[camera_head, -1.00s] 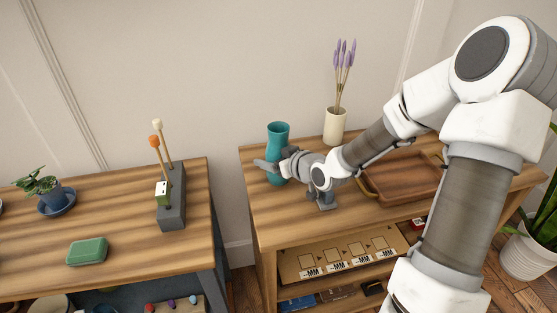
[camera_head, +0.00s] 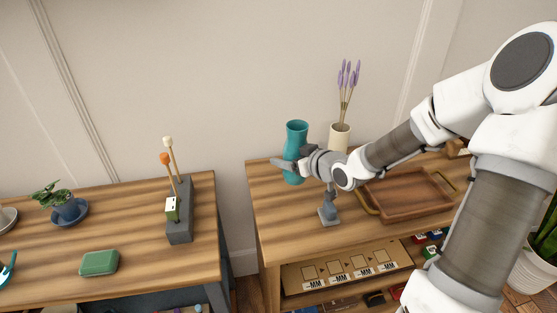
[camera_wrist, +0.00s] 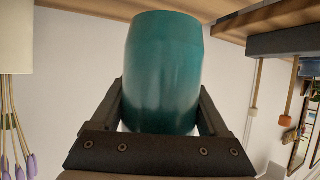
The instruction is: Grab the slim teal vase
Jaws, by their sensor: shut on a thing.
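The slim teal vase (camera_head: 296,135) is upright at the back left of the right-hand wooden table (camera_head: 278,222). In the head view my gripper (camera_head: 291,166) reaches it from the right at its lower half and hides part of it. In the wrist view the vase (camera_wrist: 163,70) fills the middle, with the dark fingers of my gripper (camera_wrist: 160,115) on both its sides. My gripper is shut on the vase. I cannot tell clearly whether the base of the vase touches the table.
A cream vase with lavender (camera_head: 340,135) stands close behind my wrist. A wooden tray (camera_head: 408,197) lies to the right, and a small grey stand (camera_head: 328,212) is in front. The left table holds a grey block with sticks (camera_head: 180,225), a green box (camera_head: 99,263) and a potted plant (camera_head: 68,211).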

